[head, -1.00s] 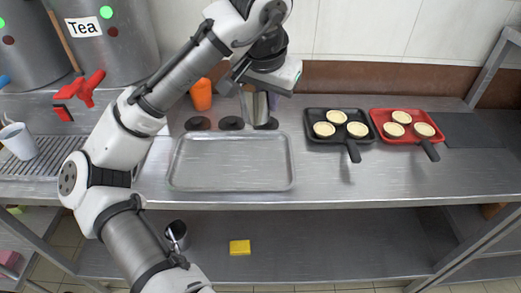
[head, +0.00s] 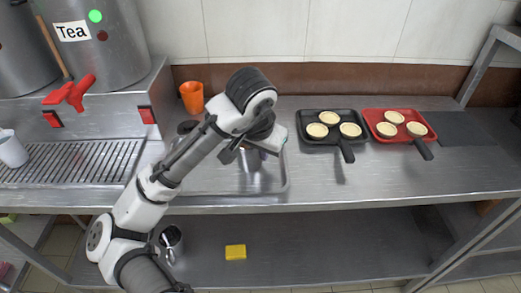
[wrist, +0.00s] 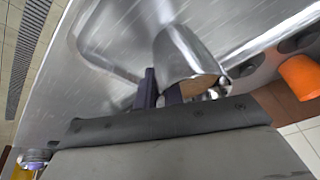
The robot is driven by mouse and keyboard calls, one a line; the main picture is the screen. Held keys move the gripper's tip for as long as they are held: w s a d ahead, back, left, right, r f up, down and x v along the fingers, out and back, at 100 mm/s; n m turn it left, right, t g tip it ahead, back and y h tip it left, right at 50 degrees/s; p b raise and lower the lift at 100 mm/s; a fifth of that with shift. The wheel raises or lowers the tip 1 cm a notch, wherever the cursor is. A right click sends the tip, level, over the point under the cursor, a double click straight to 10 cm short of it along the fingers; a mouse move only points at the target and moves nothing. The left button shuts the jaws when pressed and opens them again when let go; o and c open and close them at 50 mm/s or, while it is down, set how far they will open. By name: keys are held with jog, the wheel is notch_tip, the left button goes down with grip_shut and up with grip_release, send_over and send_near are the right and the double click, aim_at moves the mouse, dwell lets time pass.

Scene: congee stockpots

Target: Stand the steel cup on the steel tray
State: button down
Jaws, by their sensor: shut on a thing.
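The steel cup (head: 250,161) is in my gripper (head: 241,153), over the right part of the steel tray (head: 286,180). The cup looks roughly upright in the head view. My arm covers the tray's left part. In the wrist view, my gripper's dark fingers (wrist: 158,92) are shut at the side of the steel cup (wrist: 185,55), with the shiny steel tray (wrist: 88,35) beyond it. I cannot tell whether the cup's base touches the tray.
An orange cup (head: 192,97) stands behind the tray, near dark round discs. A black pan (head: 318,136) and a red pan (head: 398,138), each with pale rounds, stand to the right. A steel jug (head: 171,240) and a yellow sponge (head: 235,252) are on the lower shelf.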

jog(key=c, duration=1.5)
grip_release()
jog(key=shift+f, duration=0.1)
jog(key=v, duration=1.2)
jog(key=shift+s+a+p, duration=0.1)
jog(key=shift+p, duration=0.3)
